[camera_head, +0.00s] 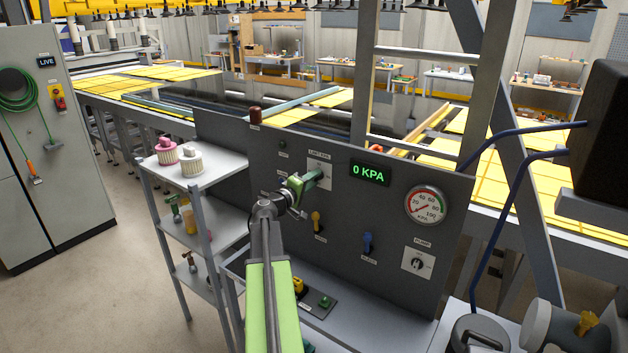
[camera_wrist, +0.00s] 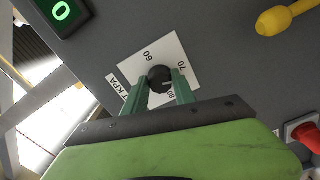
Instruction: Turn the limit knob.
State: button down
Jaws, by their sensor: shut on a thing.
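The limit knob (camera_wrist: 159,75) is a small black knob on a white plate (camera_wrist: 137,60) with the numbers 60, 70 and 80 around it. A short light mark on the knob faces the side of the 70 and 80; its exact setting is hard to tell. My gripper (camera_wrist: 161,88) has its two green fingers on either side of the knob, shut on it. In the head view my gripper (camera_head: 312,180) reaches the white limit plate (camera_head: 319,167) on the grey panel (camera_head: 340,240) and hides the knob.
The display (camera_head: 370,172) reads 0 KPA, with a round gauge (camera_head: 426,205) at its right. Yellow (camera_head: 317,221) and blue (camera_head: 367,243) levers and a pump switch (camera_head: 417,264) sit lower on the panel. A shelf (camera_head: 205,170) with small items stands at the left.

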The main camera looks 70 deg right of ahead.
jog(key=shift+a+n, duration=0.1)
jog(key=shift+n, duration=10.3)
jog(key=c, duration=1)
grip_release()
jog(key=shift+s+r, duration=0.1)
